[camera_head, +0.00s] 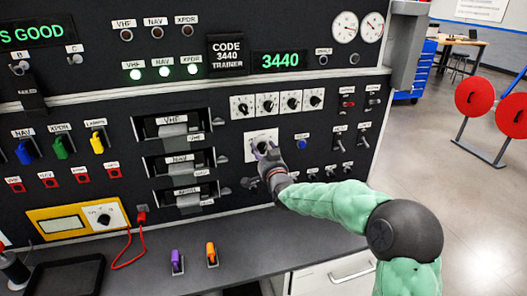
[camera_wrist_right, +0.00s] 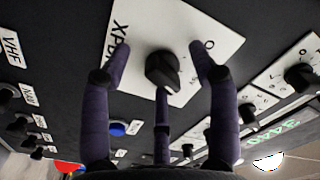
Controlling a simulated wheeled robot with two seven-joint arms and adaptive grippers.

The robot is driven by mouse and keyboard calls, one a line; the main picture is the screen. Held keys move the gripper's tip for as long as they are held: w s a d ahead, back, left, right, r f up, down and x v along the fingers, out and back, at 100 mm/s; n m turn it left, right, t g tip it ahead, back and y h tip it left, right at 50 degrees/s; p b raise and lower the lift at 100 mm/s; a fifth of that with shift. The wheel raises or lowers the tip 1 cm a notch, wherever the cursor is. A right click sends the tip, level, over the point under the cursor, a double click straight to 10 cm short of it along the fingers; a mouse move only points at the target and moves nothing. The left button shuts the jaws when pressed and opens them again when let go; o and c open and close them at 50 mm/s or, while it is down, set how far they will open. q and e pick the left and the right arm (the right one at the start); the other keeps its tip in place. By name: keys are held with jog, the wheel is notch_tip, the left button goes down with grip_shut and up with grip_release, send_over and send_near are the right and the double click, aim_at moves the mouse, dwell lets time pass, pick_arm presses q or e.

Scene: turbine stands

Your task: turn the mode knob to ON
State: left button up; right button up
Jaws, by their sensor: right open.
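The mode knob (camera_wrist_right: 162,72) is a black knob on a white square plate (camera_wrist_right: 195,30) in the right wrist view. Large letters starting "XPD" run along one side of the plate, and an "O" shows at another; other marks are hidden. In the head view the plate (camera_head: 251,154) sits mid-panel, mostly behind my right gripper (camera_head: 261,149). The gripper's purple fingers (camera_wrist_right: 160,52) are spread open with the knob between them. A third finger is below the knob. No finger clearly touches it, and where the knob points is hard to tell. My left gripper is not in view.
Small white-plated knobs (camera_head: 267,103) sit just above the plate, with a blue button (camera_head: 302,145) and toggle switches (camera_head: 338,144) to the right. Drawer-like VHF, NAV and XPDR units (camera_head: 180,130) are to the left.

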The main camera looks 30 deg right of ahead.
aim_at(264, 151)
jog(key=shift+s, duration=0.55)
jog(key=shift+b+v, duration=0.9)
jog(key=shift+v, duration=1.05)
